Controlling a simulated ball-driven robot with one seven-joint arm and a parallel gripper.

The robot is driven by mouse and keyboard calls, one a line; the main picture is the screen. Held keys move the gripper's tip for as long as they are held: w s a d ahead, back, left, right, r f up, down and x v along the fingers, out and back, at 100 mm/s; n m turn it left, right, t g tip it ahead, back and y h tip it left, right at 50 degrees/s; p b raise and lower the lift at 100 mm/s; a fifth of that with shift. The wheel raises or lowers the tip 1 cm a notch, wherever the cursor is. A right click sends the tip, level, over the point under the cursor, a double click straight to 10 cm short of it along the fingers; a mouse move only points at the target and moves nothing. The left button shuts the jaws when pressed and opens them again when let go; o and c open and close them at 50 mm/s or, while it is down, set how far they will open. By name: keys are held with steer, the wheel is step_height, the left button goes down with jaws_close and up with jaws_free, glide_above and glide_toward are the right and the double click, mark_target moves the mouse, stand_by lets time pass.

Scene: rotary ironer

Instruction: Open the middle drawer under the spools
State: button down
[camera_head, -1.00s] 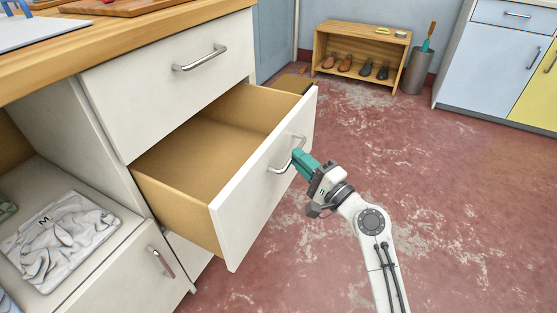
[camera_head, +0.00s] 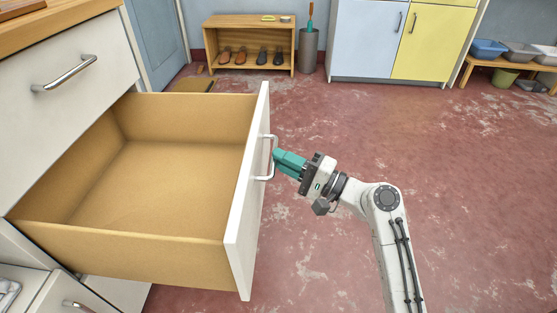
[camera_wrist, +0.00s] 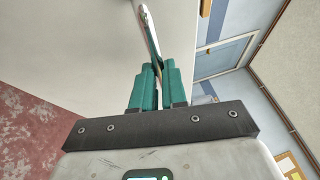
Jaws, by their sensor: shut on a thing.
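The middle drawer (camera_head: 150,190) is pulled far out of the white cabinet and is empty, with a wooden inside and a white front. Its metal bar handle (camera_head: 268,158) is on the drawer front. My gripper (camera_head: 277,161), with teal fingers, is shut on this handle. In the wrist view, the handle (camera_wrist: 149,30) runs up from between the two fingers of my gripper (camera_wrist: 153,72), in front of the white drawer front (camera_wrist: 90,45). No spools are in view.
A closed white drawer (camera_head: 65,85) with a bar handle sits above the open one. A lower door handle (camera_head: 75,306) shows at bottom left. A shoe bench (camera_head: 248,45) and a grey bin (camera_head: 309,50) stand at the back. The red floor (camera_head: 450,180) at right is clear.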

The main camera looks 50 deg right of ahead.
steer(key=shift+f, duration=0.1)
steer(key=c, duration=1.2)
jaws_free()
steer(key=shift+o, duration=0.2)
steer(key=p+v, duration=0.2)
steer(key=v, duration=0.8)
steer(key=shift+s, duration=0.35)
steer(key=shift+f, duration=0.15)
